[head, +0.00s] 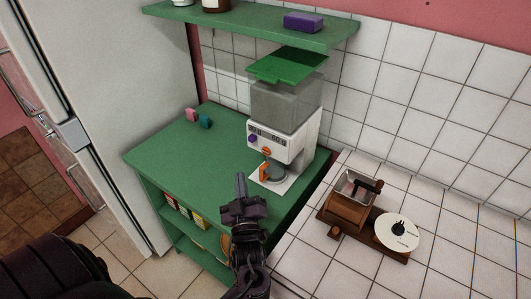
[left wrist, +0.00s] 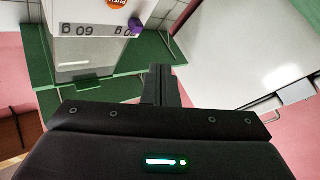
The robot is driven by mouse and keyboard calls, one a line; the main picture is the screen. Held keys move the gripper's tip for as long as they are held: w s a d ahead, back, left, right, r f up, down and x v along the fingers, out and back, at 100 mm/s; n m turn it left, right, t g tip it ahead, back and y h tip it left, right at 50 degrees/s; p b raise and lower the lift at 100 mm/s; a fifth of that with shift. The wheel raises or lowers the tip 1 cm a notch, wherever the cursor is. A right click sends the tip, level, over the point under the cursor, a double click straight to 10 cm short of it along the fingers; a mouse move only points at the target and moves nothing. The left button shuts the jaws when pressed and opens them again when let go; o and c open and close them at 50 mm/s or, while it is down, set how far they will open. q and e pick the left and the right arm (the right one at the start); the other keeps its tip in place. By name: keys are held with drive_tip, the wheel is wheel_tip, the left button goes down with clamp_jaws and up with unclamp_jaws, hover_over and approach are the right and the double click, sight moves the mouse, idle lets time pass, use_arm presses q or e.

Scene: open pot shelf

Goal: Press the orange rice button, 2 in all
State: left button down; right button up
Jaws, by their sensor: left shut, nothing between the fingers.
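The white rice dispenser (head: 283,140) stands on the green counter, with a clear hopper and green lid. My right gripper is not in view.
A grey cup with an orange part (head: 264,170) sits at the dispenser's base. Pink (head: 190,115) and teal (head: 205,122) pieces lie on the green counter (head: 165,150). A wooden grinder (head: 350,207) stands on white tiles. The fridge (head: 110,80) is at left; a green shelf (head: 255,27) hangs above.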

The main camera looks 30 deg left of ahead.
sight(266, 151)
use_arm(q)
drive_tip(key=shift+w, duration=0.1)
drive_tip(key=w+b, duration=0.4)
drive_tip(key=w, duration=0.4)
drive_tip(key=shift+w+d, duration=0.35)
idle(1.8)
drive_tip(key=shift+w, duration=0.4)
drive_tip(key=shift+w+b, duration=0.35)
drive_tip(key=shift+b, duration=0.2)
idle(0.3)
idle(0.4)
drive_tip(key=shift+s+p, duration=0.4)
drive_tip(key=shift+s, duration=0.4)
